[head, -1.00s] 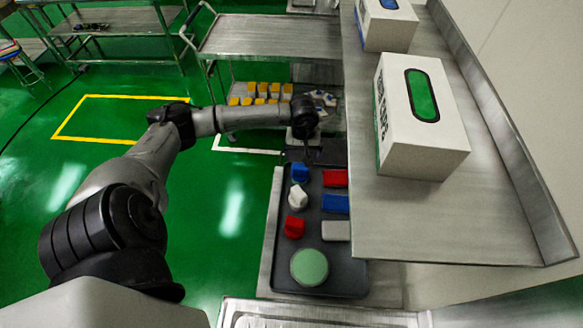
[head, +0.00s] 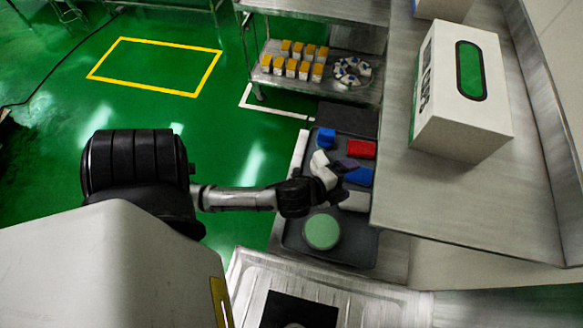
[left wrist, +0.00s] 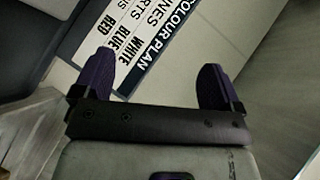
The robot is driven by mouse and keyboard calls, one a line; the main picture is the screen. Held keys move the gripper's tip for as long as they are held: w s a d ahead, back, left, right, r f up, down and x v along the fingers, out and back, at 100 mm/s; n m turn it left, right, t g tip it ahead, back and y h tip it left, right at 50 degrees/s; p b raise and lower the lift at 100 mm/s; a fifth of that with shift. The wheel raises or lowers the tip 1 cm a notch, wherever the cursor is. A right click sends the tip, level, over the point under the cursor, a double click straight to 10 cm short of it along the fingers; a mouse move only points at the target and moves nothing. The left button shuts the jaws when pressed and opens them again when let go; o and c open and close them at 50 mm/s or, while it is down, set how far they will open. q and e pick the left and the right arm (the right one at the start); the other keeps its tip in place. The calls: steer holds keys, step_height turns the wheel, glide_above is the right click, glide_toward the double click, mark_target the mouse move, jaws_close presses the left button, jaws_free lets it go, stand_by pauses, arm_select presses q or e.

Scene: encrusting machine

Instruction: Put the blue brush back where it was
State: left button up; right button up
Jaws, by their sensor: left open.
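A dark grey tray (head: 365,240) holds coloured pieces in two columns. A blue piece (head: 325,138) stands at its far left, and a flat blue block (head: 358,177) lies in the right column. I cannot tell for sure which of them is the blue brush. A white piece (head: 320,160) and a red block (head: 361,150) lie nearby. My left gripper (head: 346,166) is over the middle of the tray and partly hides the pieces there. In the left wrist view its purple fingers (left wrist: 160,85) are wide apart with nothing between them. My right gripper is not in view.
A round green pad (head: 321,231) lies at the tray's near end. A colour plan sign (left wrist: 130,40) shows in the left wrist view. A steel shelf (head: 400,205) with a white box (head: 445,100) borders the right. A rack (head: 268,85) stands beyond.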

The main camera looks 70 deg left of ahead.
arm_select(q)
steer(key=s+d+f+n+g+h, duration=0.1)
steer(key=s+d+f+n+g, duration=0.1)
steer(key=s, duration=0.3)
steer(key=s+d+f+n+g, duration=0.1)
steer(key=s+f+n+g, duration=0.1)
steer(key=s+n+g, duration=0.2)
steer(key=s+d+f+n+g+h, duration=0.1)
steer(key=s+d+f+n+g, duration=0.1)
steer(key=s, duration=0.5)
steer(key=shift+s+d+f+n+g+h, duration=0.25)
steer(key=shift+f+n+g, duration=0.3)
steer(key=shift+n+g, duration=0.45)
